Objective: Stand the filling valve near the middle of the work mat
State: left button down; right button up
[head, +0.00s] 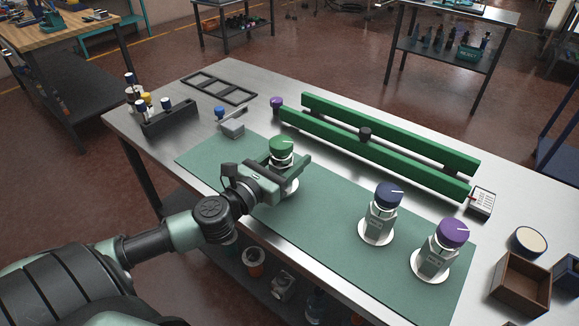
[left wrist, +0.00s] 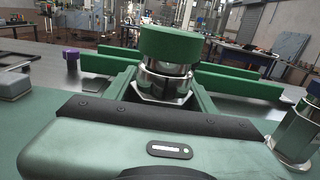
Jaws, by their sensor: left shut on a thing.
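A metal valve with a green cap (head: 281,145) stands upright at the left part of the green work mat (head: 330,235). My left gripper (head: 291,169) is shut on its metal body below the cap. In the left wrist view the green cap (left wrist: 170,43) rises above the fingers. A white disc (head: 291,188) shows under the gripper; whether the valve touches it is hidden. Two similar valves, one with a blue cap (head: 388,195) and one with a purple cap (head: 452,233), stand on white discs farther right. My right gripper is not in view.
Two long green rails (head: 375,150) run along behind the mat. A grey block (head: 232,129), a dark rack (head: 170,118) and a black frame (head: 219,88) lie to the left. A brown wooden box (head: 522,282) is at the right. The mat between the green and blue valves is clear.

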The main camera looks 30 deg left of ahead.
pick_arm(q)
jog(key=shift+f, duration=0.95)
jog(key=shift+f, duration=0.2)
jog(key=c, duration=0.5)
grip_release()
jog(key=shift+s, duration=0.1)
